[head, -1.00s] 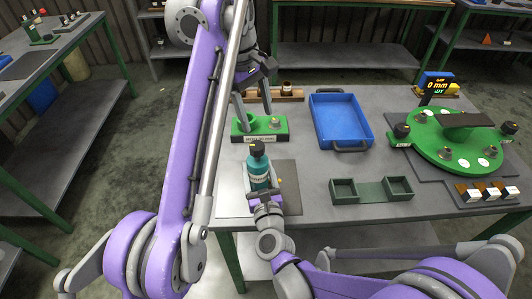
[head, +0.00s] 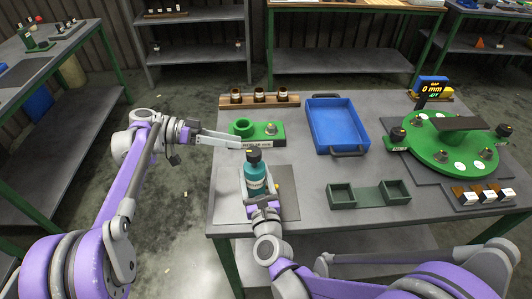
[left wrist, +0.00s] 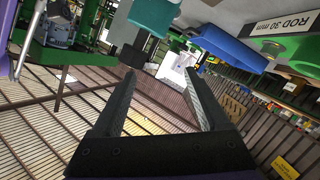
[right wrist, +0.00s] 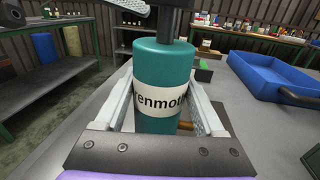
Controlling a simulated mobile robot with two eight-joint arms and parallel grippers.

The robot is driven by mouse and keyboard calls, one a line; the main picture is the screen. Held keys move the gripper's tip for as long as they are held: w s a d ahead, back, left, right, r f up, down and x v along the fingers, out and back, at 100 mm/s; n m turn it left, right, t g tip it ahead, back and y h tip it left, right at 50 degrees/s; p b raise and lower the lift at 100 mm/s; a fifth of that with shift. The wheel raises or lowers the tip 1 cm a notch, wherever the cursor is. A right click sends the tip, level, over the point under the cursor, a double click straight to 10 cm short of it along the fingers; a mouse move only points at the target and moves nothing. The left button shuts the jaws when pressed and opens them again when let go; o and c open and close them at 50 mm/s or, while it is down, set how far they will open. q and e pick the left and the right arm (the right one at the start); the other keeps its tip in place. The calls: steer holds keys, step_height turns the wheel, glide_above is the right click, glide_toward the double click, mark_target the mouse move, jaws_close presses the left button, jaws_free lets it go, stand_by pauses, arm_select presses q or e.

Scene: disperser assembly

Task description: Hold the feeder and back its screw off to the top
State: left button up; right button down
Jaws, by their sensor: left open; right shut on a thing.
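The feeder is a teal cylinder with a white label and a dark screw top, standing upright near the table's front left in the head view (head: 255,172). My right gripper (head: 262,198) is shut around the feeder's body, with one finger on each side in the right wrist view (right wrist: 165,75). My left gripper (head: 238,141) is open and empty, reaching in from the left level with the dark screw top (head: 253,156). In the left wrist view, its fingers (left wrist: 160,75) are spread, with the teal body (left wrist: 155,14) beyond them near the top. Contact with the screw is not visible.
A green rod stand (head: 268,142) is just behind the feeder, with a wooden rack of dark bottles (head: 283,101) behind it. A blue tray (head: 338,139) and a dark green two-cup holder (head: 370,194) lie to the right. A green turntable (head: 450,157) stands farther right.

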mark_target(254, 155)
arm_select(q)
steer(key=s+a+m+h, duration=0.2)
steer(key=s+a+m, duration=0.1)
steer(key=m, duration=0.2)
steer(key=s+d+m, duration=0.1)
steer(key=d, duration=1.1)
steer(key=shift+s+f+h, duration=0.25)
steer(key=shift+s+h, duration=0.05)
steer(key=shift+s, duration=0.1)
jaws_close()
